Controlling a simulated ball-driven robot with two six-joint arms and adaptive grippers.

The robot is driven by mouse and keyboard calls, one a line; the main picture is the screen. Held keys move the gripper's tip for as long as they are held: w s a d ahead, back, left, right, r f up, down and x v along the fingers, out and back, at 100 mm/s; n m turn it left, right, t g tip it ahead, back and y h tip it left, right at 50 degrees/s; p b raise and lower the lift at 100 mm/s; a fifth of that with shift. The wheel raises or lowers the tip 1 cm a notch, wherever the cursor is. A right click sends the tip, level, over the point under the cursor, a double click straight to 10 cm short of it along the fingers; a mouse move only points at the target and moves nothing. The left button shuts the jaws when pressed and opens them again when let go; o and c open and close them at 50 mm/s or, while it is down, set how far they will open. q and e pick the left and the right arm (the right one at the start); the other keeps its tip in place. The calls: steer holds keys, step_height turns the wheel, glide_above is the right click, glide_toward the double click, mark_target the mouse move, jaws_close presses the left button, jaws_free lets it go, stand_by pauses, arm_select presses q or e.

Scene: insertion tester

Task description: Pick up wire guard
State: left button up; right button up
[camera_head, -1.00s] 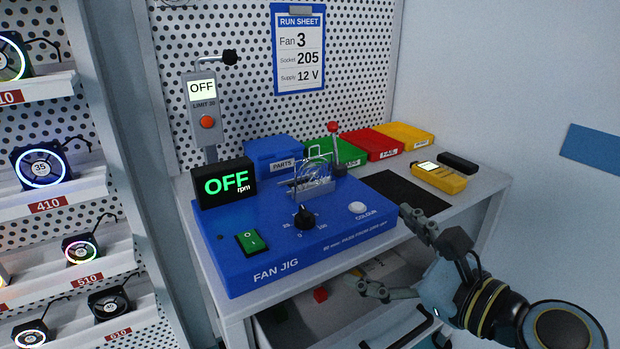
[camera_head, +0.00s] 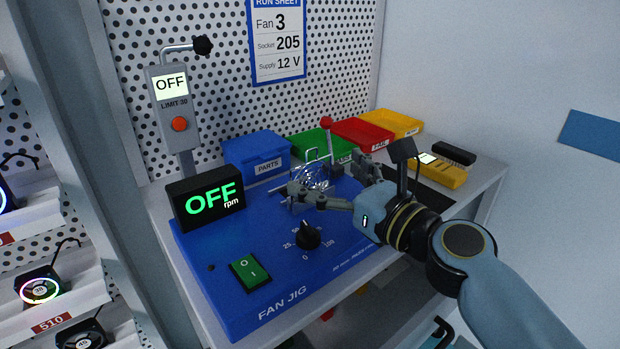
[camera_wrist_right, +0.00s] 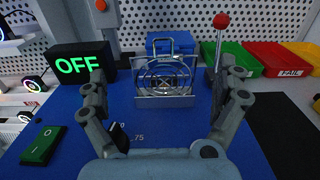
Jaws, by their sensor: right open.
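The wire guard (camera_wrist_right: 161,78) is a silvery ring-wire piece with a handle loop on top, standing on the blue fan jig (camera_wrist_right: 63,168). In the head view the wire guard (camera_head: 313,176) is partly hidden behind my right gripper (camera_head: 322,190). In the right wrist view my right gripper (camera_wrist_right: 166,95) is open, with one finger on each side of the guard and the guard ahead between them. I see no contact between fingers and guard. My left gripper is not in view.
A red-knobbed lever (camera_wrist_right: 221,22) stands close to the guard's right. The OFF rpm display (camera_head: 206,196) is to the left. The blue parts box (camera_head: 256,152) and green, red and yellow bins are behind. A yellow meter (camera_head: 440,172) lies at right.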

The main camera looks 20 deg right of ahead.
mark_target(313, 163)
steer(key=x, duration=0.4)
steer(key=shift+w+d+f, duration=0.1)
steer(key=shift+w, duration=0.6)
steer(key=c, duration=0.3)
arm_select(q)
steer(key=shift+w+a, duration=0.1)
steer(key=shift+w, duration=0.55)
arm_select(e)
steer(key=c, duration=0.6)
